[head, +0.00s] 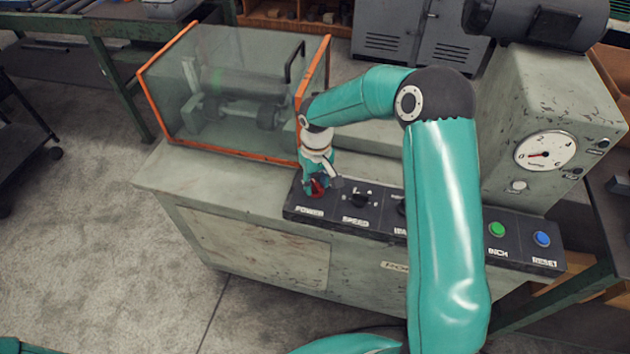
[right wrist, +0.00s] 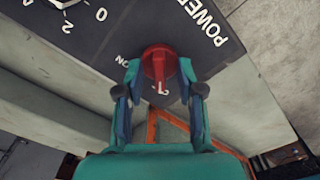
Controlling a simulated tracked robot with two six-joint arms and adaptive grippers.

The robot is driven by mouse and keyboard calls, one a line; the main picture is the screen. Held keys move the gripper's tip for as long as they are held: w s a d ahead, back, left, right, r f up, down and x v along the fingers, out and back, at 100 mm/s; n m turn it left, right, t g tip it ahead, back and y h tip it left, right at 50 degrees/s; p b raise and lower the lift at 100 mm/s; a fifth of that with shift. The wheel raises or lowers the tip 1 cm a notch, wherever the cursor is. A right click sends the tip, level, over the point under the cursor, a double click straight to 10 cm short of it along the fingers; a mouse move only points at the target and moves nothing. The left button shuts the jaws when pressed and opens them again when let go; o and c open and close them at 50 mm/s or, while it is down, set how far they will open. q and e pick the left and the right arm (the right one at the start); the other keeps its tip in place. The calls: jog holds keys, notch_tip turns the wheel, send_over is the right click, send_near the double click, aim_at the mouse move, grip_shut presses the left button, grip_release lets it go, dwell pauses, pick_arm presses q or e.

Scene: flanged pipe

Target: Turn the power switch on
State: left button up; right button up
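The power switch (head: 318,188) is a red rotary knob at the left end of the dark control panel (head: 345,222), above the word POWER. In the right wrist view the red knob (right wrist: 158,62) has a white mark on its near end, and ON is printed to its left. My right gripper (head: 321,178) points down over the switch. In the wrist view its two fingers (right wrist: 161,80) stand apart on either side of the knob. Whether they touch it is unclear. Part of the knob is hidden in the head view. My left gripper is not in view.
A black speed knob (head: 361,198) sits just right of the switch. Green (head: 496,229) and blue (head: 542,239) buttons are farther right. A clear guard with an orange frame (head: 228,150) stands behind and left. A gauge housing (head: 520,120) rises at right. My right arm hides the panel's middle.

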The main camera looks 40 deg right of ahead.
grip_shut()
jog(key=shift+a, duration=0.1)
